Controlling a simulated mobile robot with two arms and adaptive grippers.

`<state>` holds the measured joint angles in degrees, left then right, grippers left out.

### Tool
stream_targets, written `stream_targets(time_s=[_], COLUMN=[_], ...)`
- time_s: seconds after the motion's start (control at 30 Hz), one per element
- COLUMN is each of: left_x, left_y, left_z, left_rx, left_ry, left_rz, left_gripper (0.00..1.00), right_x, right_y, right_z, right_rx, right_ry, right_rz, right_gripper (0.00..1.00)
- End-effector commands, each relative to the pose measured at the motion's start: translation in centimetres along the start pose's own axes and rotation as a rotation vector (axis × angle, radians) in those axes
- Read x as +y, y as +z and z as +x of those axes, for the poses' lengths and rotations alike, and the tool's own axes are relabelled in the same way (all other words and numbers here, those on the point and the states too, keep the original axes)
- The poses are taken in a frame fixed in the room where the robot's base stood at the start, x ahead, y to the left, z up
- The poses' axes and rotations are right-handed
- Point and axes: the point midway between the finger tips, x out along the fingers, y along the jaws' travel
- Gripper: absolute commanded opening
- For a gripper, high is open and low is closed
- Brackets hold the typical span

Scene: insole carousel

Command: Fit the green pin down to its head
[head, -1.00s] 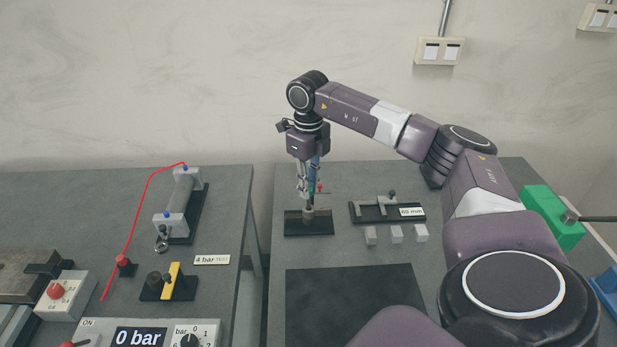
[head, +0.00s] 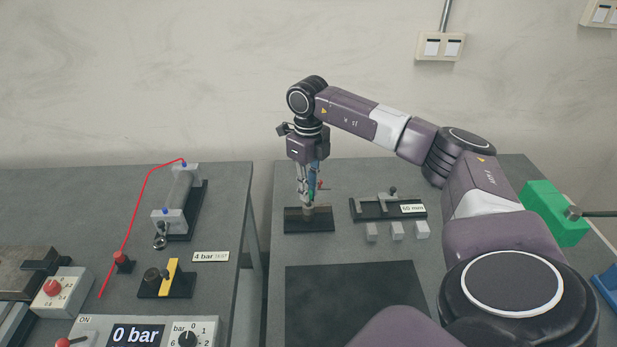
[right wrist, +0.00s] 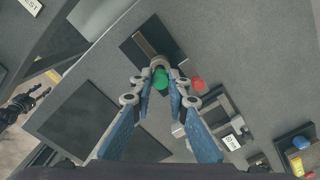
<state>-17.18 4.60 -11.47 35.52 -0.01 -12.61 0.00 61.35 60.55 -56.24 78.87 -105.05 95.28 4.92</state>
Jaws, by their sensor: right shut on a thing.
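The green pin (right wrist: 160,79) shows its round green head in the right wrist view, between the fingertips of my right gripper (right wrist: 167,92). The gripper is shut on it. In the head view, my right gripper (head: 307,200) points straight down over a dark base block (head: 309,226) with a small tan-grey upright socket (head: 308,211). The pin is upright at the socket's mouth. Its shank is hidden, so I cannot tell how deep it sits. A dark jointed shape at the left edge of the right wrist view may be my left gripper (right wrist: 25,103); its jaws are unclear.
A red knob (right wrist: 198,84) stands close beside the gripper. A dark fixture (head: 360,213) with a 60 mm label and several pale cubes (head: 396,232) are to the right. A black mat (head: 350,305) lies in front. A gap separates the left table (head: 215,285).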

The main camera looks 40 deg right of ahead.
Motion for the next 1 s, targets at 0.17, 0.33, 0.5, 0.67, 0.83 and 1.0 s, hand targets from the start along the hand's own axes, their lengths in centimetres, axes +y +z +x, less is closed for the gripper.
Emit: stream_targets(time_s=[0.17, 0.33, 0.5, 0.67, 0.83, 1.0], left_x=[0.0, 0.0, 0.0, 0.0, 0.1, 0.1], left_y=[0.0, 0.0, 0.1, 0.1, 0.1, 0.1], left_z=[0.3, 0.6, 0.8, 1.0, 1.3, 1.4], left_rx=[0.000, 0.000, 0.000, 0.000, 0.000, 0.000], left_ry=[0.000, 0.000, 0.000, 0.000, 0.000, 0.000], left_rz=[0.000, 0.000, 0.000, 0.000, 0.000, 0.000], left_gripper=[0.40, 0.40, 0.40, 0.40, 0.40, 0.40], right_x=[0.0, 0.0, 0.0, 0.0, 0.0, 0.0], right_y=[0.0, 0.0, 0.0, 0.0, 0.0, 0.0], right_z=[0.6, 1.0, 1.4, 1.8, 2.2, 2.4], right_rx=[0.000, 0.001, 0.001, 0.001, 0.001, 0.000], right_ry=[0.000, 0.000, 0.000, 0.000, 0.000, 0.000], right_rz=[0.000, 0.000, 0.000, 0.000, 0.000, 0.000], right_gripper=[0.00, 0.00, 0.00, 0.00, 0.00, 0.18])
